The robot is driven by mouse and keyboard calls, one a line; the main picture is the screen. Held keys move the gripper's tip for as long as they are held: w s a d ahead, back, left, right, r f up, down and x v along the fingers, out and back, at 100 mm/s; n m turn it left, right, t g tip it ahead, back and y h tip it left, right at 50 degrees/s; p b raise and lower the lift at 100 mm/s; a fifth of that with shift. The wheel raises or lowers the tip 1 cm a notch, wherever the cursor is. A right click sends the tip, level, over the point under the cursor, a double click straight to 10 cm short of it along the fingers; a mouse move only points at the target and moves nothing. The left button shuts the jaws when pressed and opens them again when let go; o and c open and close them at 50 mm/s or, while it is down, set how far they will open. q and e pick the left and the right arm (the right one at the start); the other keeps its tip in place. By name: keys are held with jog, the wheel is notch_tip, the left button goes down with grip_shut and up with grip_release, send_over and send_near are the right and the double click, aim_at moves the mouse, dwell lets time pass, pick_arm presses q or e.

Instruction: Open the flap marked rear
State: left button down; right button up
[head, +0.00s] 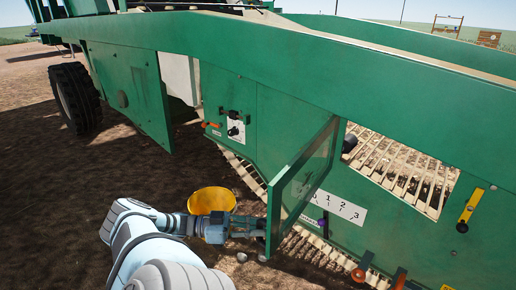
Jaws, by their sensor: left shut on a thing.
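A green flap (304,172) on the side of the green machine (290,100) stands swung out from the side wall. Its hinge side appears to be at the right, by the opening with the slatted chain. No marking reading rear can be made out on it. My left gripper (262,228) is at the lower left edge of the flap and is shut on that edge. My left arm reaches in from the bottom left. My right gripper is not in the view.
A yellow bowl-like thing (211,200) is on the soil just behind my left wrist. A plate with numbers (338,206) is on the machine behind the flap. A control panel (236,130) sits left of it. A black wheel (75,98) stands far left. Open soil lies at the left.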

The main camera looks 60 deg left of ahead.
pick_arm(q)
jog(key=shift+w+a+r, duration=0.15)
jog(key=shift+w+a, duration=0.05)
jog(key=c, duration=1.8)
grip_release()
jog(key=shift+w, duration=0.1)
jog(key=shift+o, duration=1.3)
jog(key=shift+w+f, duration=0.2)
jog(key=shift+f, duration=0.05)
jog(key=shift+s, duration=0.25)
jog(key=v, duration=0.7)
